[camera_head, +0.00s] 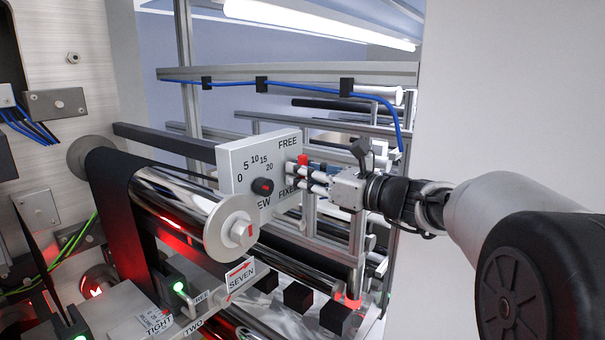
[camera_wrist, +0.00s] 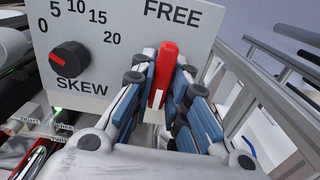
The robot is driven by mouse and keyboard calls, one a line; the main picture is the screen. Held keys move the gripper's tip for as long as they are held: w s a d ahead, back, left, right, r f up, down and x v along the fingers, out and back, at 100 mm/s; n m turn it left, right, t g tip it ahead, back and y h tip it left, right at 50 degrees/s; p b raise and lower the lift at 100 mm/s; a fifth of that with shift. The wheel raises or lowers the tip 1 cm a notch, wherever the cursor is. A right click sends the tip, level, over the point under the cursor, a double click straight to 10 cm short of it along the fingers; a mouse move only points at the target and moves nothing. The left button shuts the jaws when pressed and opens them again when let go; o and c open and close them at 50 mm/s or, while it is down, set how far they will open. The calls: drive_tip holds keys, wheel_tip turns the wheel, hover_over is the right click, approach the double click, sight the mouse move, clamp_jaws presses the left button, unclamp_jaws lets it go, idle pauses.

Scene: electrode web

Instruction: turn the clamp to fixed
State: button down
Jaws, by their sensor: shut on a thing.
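The clamp is a red lever (camera_wrist: 166,68) on the light grey panel (camera_wrist: 99,38), below the word FREE. In the wrist view it stands nearly upright, with a white mark at its lower end. My gripper (camera_wrist: 164,85) has its blue-padded fingers shut on the lever, one on each side. In the head view the red lever (camera_head: 303,159) shows at the panel's right edge, between FREE and FIXED, partly hidden by my fingers. The word FIXED is partly covered there, and it is out of sight in the wrist view.
A black skew knob (camera_head: 263,187) with a red mark sits left of the lever on the same panel. A shiny roller (camera_head: 178,205) with a round end disc (camera_head: 231,228) lies left of it. Metal frame rails and a blue cable (camera_head: 305,87) are behind.

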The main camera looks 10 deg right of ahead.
drive_tip(key=c, duration=1.6)
unclamp_jaws()
drive_tip(key=v, duration=1.2)
